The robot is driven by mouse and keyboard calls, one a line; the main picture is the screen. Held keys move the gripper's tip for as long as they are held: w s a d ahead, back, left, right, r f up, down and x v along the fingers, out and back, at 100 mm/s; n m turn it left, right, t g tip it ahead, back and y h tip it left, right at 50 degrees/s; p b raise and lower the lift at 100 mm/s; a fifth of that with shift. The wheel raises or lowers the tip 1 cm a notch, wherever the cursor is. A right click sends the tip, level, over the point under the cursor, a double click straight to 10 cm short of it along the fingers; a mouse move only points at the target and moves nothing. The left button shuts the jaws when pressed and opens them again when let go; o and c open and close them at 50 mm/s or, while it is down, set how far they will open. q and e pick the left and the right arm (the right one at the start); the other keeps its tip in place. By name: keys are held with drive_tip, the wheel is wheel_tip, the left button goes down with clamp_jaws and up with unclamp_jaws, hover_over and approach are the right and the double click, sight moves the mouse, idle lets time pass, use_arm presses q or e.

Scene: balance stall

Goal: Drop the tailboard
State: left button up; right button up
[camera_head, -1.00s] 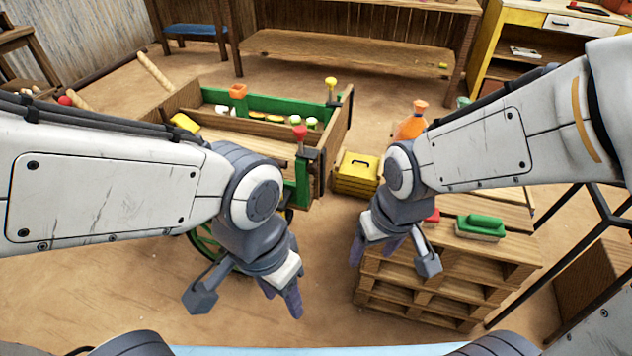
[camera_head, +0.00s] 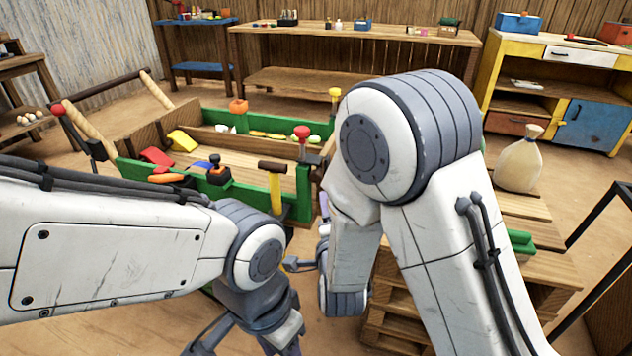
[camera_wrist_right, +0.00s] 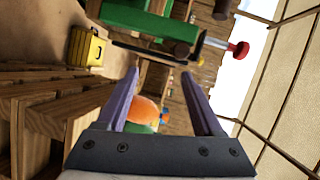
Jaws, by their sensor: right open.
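The cart (camera_head: 128,172) with green rails stands left of centre in the head view. Its tailboard end (camera_head: 327,150) is mostly hidden behind my right arm. A red knob (camera_head: 302,132) tops the near corner and a yellow knob (camera_head: 335,93) the far corner. In the right wrist view the red knob (camera_wrist_right: 240,50) sits on a metal pin beside a green post (camera_wrist_right: 145,22). My right gripper (camera_wrist_right: 160,73) is open and empty, short of the post and knob. My left gripper (camera_head: 243,346) is open and empty at the bottom of the head view, in front of the cart.
A hammer (camera_head: 276,190) and several tools hang along the cart's near side. A wooden pallet stack with a green brush (camera_head: 521,241) stands right of my right arm. A yellow box (camera_wrist_right: 87,45) shows in the wrist view. A sack (camera_head: 520,160) stands farther back. Benches line the wall.

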sight(315, 179)
drive_tip(key=shift+m+t, duration=0.9)
drive_tip(key=w, duration=0.3)
drive_tip(key=w+a+r, duration=0.1)
drive_tip(key=w, duration=0.2)
drive_tip(key=w+a, duration=0.1)
drive_tip(key=w, duration=0.2)
drive_tip(key=shift+w+a+r+b, duration=0.15)
drive_tip(key=shift+w+r+b, duration=0.15)
drive_tip(key=shift+r, duration=0.1)
clamp_jaws()
idle(0.3)
